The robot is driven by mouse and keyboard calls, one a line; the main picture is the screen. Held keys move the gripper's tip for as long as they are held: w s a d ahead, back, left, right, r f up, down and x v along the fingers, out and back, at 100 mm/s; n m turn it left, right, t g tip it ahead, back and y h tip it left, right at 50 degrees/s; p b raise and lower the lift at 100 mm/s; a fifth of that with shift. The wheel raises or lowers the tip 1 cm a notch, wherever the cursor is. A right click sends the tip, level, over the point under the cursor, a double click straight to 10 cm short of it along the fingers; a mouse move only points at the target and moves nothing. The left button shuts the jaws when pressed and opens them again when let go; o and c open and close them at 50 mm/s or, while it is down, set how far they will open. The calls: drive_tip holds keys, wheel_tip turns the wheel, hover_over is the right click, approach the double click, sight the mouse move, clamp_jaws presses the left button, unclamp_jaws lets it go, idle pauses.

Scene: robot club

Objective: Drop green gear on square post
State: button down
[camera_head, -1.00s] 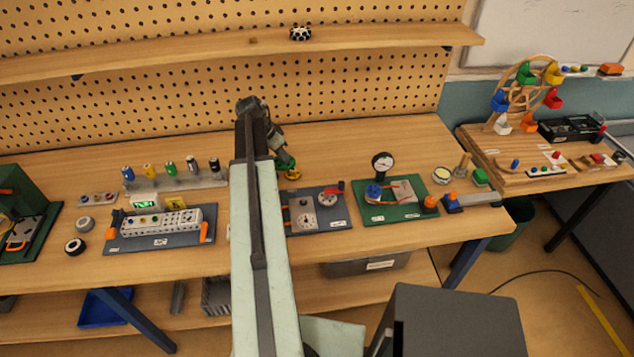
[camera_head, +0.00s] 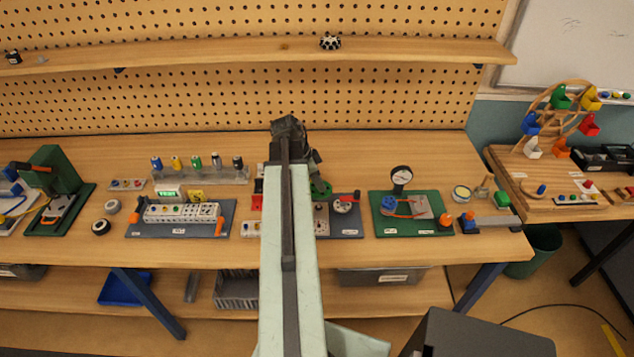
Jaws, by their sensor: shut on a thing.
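My gripper (camera_head: 314,170) is partly hidden behind my arm, over the middle of the bench. It is shut on the green gear (camera_head: 321,189), which hangs beneath it. The gear is above or near the back edge of a grey board (camera_head: 349,227) carrying a pale wheel and a dial-like part. My arm hides the left part of this board. I cannot make out a square post; it may be hidden behind my arm or too small to tell.
Right of the grey board is a green board (camera_head: 386,228) with a gauge (camera_head: 401,174). To the left are a red part (camera_head: 257,202) and a blue-grey panel (camera_head: 150,231) with a white block. Bare bench (camera_head: 420,150) lies at the back.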

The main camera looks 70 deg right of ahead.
sight(315, 190)
drive_tip(key=shift+s+a, duration=0.1)
drive_tip(key=shift+a, duration=0.3)
wheel_tip(315, 190, down, 5)
drive_tip(key=b, duration=0.5)
drive_tip(key=shift+d+f, duration=0.15)
drive_tip(key=shift+f, duration=0.05)
drive_tip(key=shift+f+b, duration=1.15)
drive_tip(key=shift+b, duration=0.25)
idle(1.8)
drive_tip(key=c, duration=1.4)
unclamp_jaws()
drive_tip(key=shift+r+p, duration=2.8)
